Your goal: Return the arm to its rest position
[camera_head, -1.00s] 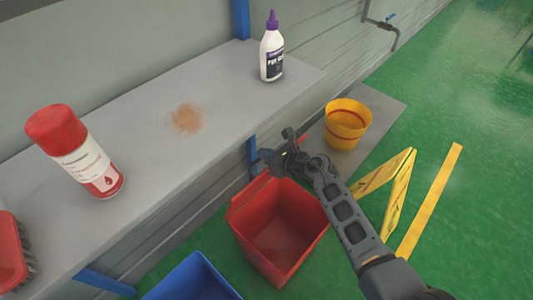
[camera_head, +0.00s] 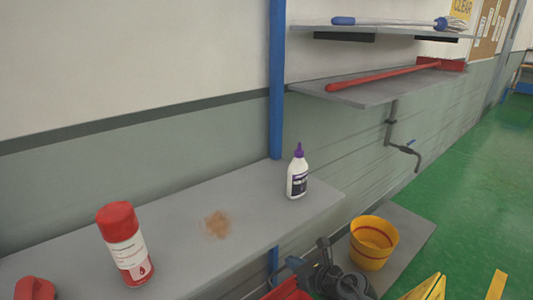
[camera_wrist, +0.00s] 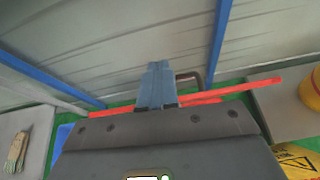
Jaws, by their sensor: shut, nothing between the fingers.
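My arm shows at the bottom edge of the head view, below the shelf's right end and left of the yellow bucket. My gripper (camera_head: 294,263) is at its tip, small and partly hard to make out there. In the wrist view my gripper (camera_wrist: 157,68) shows its two blue-grey fingers together, with nothing between them. The fingers point toward the grey wall, above the red bin's rim (camera_wrist: 207,97). Most of my arm is below the head view's lower edge.
The grey shelf (camera_head: 170,225) bears a red spray can (camera_head: 125,245), a white bottle (camera_head: 297,175) and a brown stain (camera_head: 217,224). A yellow bucket (camera_head: 373,243) stands right of my arm. Upper shelves hold a red-handled tool (camera_head: 390,75). Green floor (camera_head: 470,190) is open at right.

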